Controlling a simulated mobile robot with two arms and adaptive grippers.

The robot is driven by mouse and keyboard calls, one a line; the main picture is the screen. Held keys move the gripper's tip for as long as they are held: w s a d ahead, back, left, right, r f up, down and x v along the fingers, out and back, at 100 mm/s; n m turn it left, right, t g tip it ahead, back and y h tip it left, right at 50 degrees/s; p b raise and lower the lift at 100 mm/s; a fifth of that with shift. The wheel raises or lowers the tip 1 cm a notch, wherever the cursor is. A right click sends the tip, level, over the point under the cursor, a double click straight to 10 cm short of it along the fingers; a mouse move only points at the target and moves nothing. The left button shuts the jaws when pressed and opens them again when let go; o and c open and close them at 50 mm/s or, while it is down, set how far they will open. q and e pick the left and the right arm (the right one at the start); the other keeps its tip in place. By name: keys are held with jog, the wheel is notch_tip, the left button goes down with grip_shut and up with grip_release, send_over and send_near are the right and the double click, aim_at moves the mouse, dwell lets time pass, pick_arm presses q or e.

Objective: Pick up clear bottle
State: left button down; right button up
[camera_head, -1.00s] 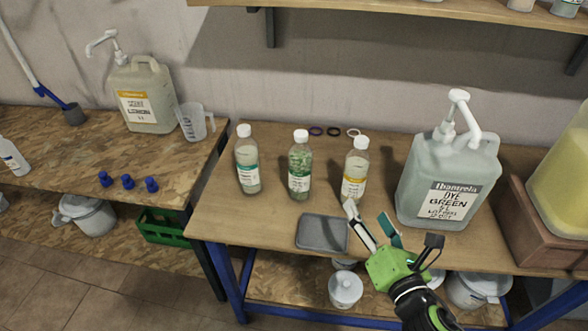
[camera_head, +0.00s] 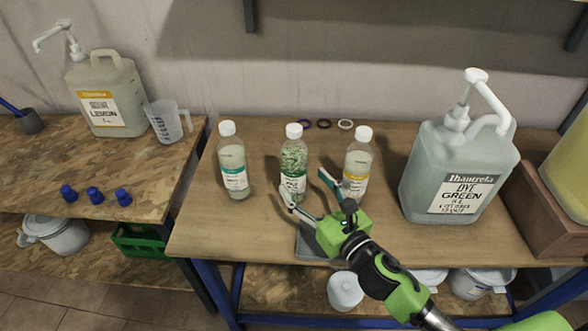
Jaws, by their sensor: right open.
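Three clear bottles with white caps stand upright on the wooden table. The left bottle (camera_head: 232,165) has a teal label and pale contents. The middle bottle (camera_head: 294,158) holds green speckled contents and has a white and teal label. The right bottle (camera_head: 356,165) has a yellow label and pale contents. My right gripper (camera_head: 305,184) is open and empty, its fingers pointing at the middle bottle. One finger overlaps that bottle's lower part in the picture, and the other lies between the middle and right bottles. I cannot tell if either touches. My left gripper is out of view.
A grey tray (camera_head: 303,247) lies at the front edge, partly hidden by my gripper. A large green dye jug (camera_head: 440,150) with a pump stands right of the bottles. Small rings (camera_head: 324,124) lie behind. A lemon jug (camera_head: 110,85) and measuring cup (camera_head: 165,122) stand on the left table.

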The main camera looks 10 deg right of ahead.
aim_at(301, 179)
jog(key=shift+w+a, duration=0.1)
jog(key=shift+w, duration=0.4)
jog(key=p+x, duration=0.1)
jog(key=x, duration=0.3)
jog(key=shift+w, duration=0.3)
jog(key=shift+w+a+f, duration=0.1)
jog(key=shift+w, duration=0.15)
jog(key=c, duration=1.4)
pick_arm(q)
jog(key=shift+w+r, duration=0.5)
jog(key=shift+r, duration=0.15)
pick_arm(e)
jog(key=shift+c, duration=1.4)
